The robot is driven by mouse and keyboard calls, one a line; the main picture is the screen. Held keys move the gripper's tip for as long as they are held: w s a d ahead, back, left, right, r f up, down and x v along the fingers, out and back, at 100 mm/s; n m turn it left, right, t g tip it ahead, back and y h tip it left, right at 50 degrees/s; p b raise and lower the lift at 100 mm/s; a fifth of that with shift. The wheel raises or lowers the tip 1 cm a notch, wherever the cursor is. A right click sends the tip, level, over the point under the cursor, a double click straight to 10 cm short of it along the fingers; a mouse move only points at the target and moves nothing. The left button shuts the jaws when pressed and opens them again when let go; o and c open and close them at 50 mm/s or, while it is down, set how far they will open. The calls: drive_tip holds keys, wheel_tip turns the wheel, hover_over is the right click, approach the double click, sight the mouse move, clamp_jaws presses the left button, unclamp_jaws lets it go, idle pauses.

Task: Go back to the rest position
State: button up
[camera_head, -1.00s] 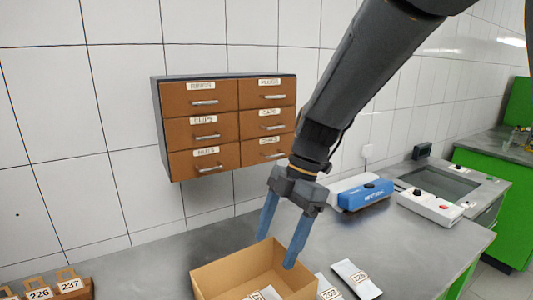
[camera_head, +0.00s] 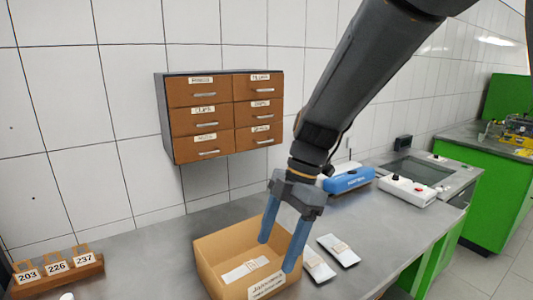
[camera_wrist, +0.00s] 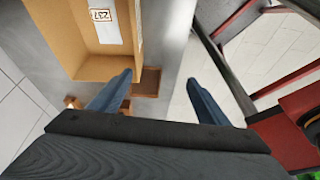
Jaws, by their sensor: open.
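My gripper (camera_head: 282,243) hangs in front of the right part of an open cardboard box (camera_head: 215,243) on the grey bench. Its two blue fingers are spread apart with nothing between them. In the camera_wrist view my gripper (camera_wrist: 165,95) is also open and empty, and the cardboard box (camera_wrist: 55,35) shows at the upper left.
Two white packets (camera_head: 338,249) lie right of the box. A wooden rack (camera_head: 60,272) with numbered tags stands at the left. A drawer cabinet (camera_head: 222,115) hangs on the wall. A blue device (camera_head: 348,180) and a white control box (camera_head: 407,190) stand at the back right.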

drive_tip(key=s+d+f+m+t+h+b, duration=0.3)
drive_tip(key=d+f+m+b, duration=0.6)
drive_tip(key=d+f+m, duration=0.7)
wheel_tip(320, 180, down, 2)
drive_tip(key=s+m, duration=0.1)
drive_tip(key=m, duration=0.6)
drive_tip(key=shift+s+d+m, duration=0.15)
drive_tip(key=shift+d+m, duration=0.25)
